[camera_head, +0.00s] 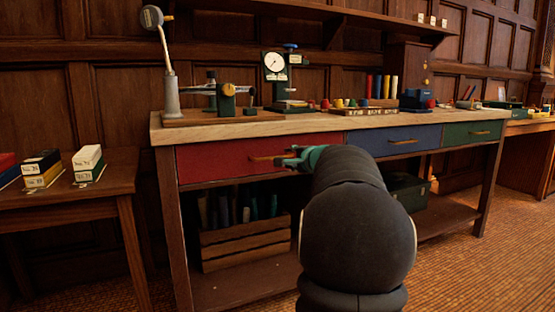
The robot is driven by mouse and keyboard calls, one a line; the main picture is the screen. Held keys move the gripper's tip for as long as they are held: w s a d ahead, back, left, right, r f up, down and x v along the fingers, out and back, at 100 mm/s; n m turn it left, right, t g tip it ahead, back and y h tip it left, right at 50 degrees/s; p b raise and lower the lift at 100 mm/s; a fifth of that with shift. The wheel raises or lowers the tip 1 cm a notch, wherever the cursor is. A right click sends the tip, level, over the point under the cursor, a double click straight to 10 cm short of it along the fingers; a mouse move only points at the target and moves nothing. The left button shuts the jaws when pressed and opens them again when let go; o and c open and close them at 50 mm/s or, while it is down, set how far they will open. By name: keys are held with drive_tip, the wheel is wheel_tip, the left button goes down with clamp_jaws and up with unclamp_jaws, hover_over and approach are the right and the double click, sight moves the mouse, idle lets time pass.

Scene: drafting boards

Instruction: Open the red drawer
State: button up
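The red drawer (212,158) is at the left of the workbench front, and its face looks flush with the bench. Its thin bar handle (262,158) runs level across the middle of the front. My gripper (289,157), with teal fingers, is at the right end of this handle.
A blue drawer (400,140) and a green drawer (470,133) sit to the right. Gauges and coloured pieces stand on the worktop (300,122). A wooden crate (245,246) is on the lower shelf. A side table (75,192) with small boxes stands left.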

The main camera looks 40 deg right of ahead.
drive_tip(key=p+x, duration=0.1)
drive_tip(key=x, duration=0.8)
drive_tip(key=shift+w, duration=0.1)
clamp_jaws()
